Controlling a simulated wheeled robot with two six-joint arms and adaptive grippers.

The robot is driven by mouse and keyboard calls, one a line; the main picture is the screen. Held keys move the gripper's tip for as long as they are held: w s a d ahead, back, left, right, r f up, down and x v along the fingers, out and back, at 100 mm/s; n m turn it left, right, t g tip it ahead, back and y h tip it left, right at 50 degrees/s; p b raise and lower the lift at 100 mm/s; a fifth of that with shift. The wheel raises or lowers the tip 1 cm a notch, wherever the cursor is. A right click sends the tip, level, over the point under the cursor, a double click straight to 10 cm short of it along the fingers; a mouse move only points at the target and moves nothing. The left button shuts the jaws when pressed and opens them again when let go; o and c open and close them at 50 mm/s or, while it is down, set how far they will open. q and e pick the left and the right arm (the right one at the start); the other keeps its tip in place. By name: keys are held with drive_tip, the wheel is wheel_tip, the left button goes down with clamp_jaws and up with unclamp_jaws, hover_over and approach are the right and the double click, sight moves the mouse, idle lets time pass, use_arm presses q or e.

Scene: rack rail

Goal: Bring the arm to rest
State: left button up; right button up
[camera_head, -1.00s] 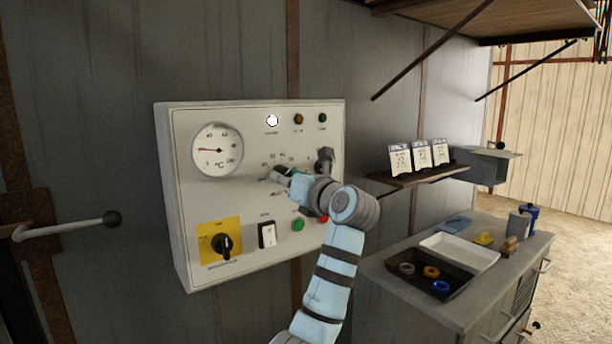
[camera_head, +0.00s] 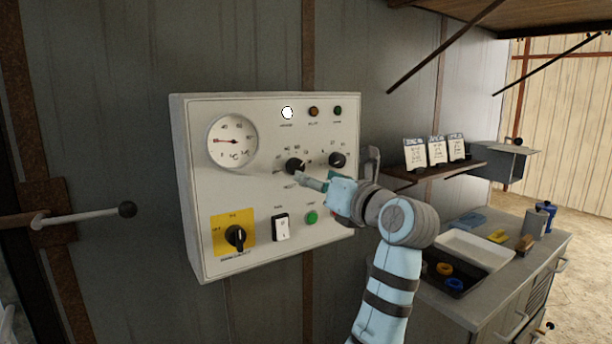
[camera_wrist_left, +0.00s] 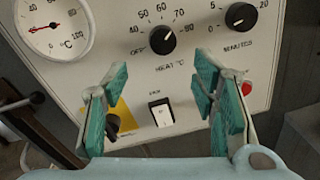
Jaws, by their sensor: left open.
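My left gripper (camera_head: 322,184) is in front of the white control panel (camera_head: 200,190), below the black heat knob (camera_head: 296,166) and the minutes knob (camera_head: 337,160). In the left wrist view its teal-padded fingers (camera_wrist_left: 163,85) are spread wide with nothing between them. The heat knob (camera_wrist_left: 162,40) shows just beyond the fingertips, apart from them. The minutes knob (camera_wrist_left: 240,17) is at the upper right. The gripper hides part of the panel's lower right in the head view. My right gripper is not in view.
A gauge (camera_head: 232,141), a yellow-backed switch (camera_head: 235,238), a rocker switch (camera_head: 281,227) and a green button (camera_head: 312,217) are on the panel. A lever (camera_head: 85,216) sticks out at left. A shelf with cards (camera_head: 436,151) and a cabinet with a white tray (camera_head: 470,251) stand right.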

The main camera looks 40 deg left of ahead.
use_arm(q)
drive_tip(key=v, duration=0.3)
drive_tip(key=shift+s+d, duration=0.2)
drive_tip(key=shift+a, duration=0.1)
